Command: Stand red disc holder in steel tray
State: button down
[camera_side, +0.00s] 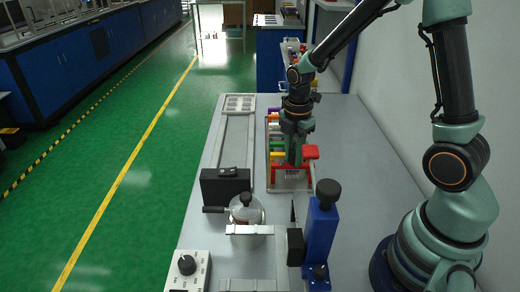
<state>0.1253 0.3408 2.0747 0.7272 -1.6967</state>
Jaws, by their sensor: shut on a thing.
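My gripper (294,160) points down over the table, its fingers closed on a red piece, which I take for the red disc holder (311,152). The red part shows just right of the fingers; the rest is hidden behind them.
Orange, yellow and green pieces (276,143) stand in a row left of my gripper. In front are a black box (225,186), a round metal part with a black knob (246,208) and a blue post (320,232). A control box (188,270) sits front left.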

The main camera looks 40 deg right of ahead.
jog(key=shift+f, duration=0.4)
dwell(0.8)
jog(key=c, duration=0.6)
grip_release()
jog(key=shift+o, duration=0.3)
jog(key=o, duration=0.5)
jog(key=shift+r, duration=3.5)
